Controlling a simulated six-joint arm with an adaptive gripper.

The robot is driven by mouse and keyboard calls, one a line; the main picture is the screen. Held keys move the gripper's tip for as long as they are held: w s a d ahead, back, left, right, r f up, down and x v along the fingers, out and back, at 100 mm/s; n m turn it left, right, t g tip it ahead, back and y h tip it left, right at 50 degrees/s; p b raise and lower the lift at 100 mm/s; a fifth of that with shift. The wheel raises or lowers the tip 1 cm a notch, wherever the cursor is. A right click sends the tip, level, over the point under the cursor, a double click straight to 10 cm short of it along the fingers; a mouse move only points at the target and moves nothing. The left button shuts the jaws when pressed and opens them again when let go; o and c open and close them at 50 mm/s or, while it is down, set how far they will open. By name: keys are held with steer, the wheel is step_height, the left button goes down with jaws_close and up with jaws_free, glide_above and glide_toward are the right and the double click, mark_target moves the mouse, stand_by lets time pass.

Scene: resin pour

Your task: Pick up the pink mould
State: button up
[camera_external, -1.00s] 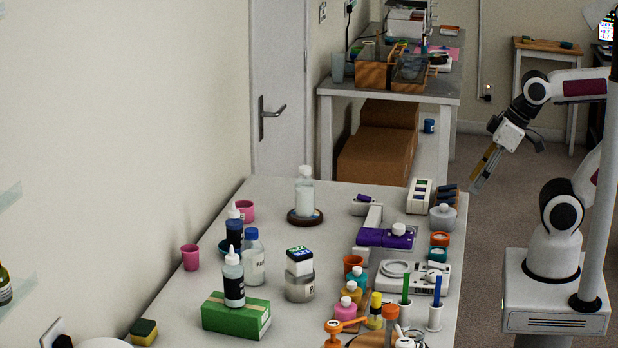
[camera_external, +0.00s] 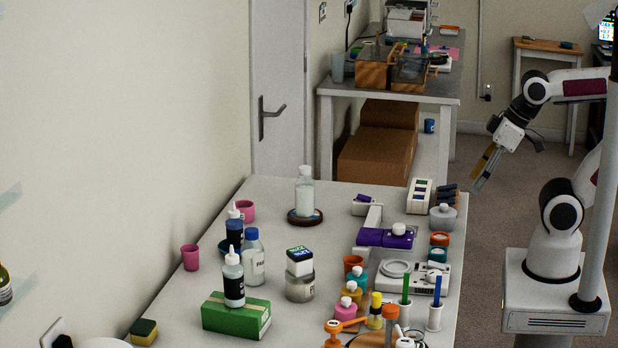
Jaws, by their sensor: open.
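Two pink cup-shaped things stand on the left side of the long table: one pink cup (camera_external: 190,257) near the wall edge and another pink cup (camera_external: 245,211) farther back. A small pink jar with a pale stopper (camera_external: 346,308) stands at the front right among other jars. I cannot tell which of these is the pink mould. My gripper (camera_external: 482,178) is open and empty, pointing down past the table's far right corner, well away from all three pink things.
Dark and clear bottles, including a clear bottle with a blue cap (camera_external: 253,260), crowd the left pink cups. A green box (camera_external: 236,316) lies in front. A purple device (camera_external: 386,238) and several jars fill the right edge. The table's back left is clear.

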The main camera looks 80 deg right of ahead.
steer(key=w+d+r+m, duration=0.1)
steer(key=w+r, duration=0.2)
steer(key=w, duration=0.4)
steer(key=w+d+r, duration=0.1)
steer(key=w+r, duration=0.2)
steer(key=w, duration=0.4)
steer(key=m+h, duration=0.2)
steer(key=m, duration=0.2)
glide_above(253, 206)
steer(key=s, duration=0.1)
steer(key=shift+t, duration=0.3)
steer(key=shift+s+a+f, duration=0.1)
steer(key=shift+a+f, duration=0.05)
steer(key=shift+f, duration=9.05)
steer(key=shift+x, duration=1.3)
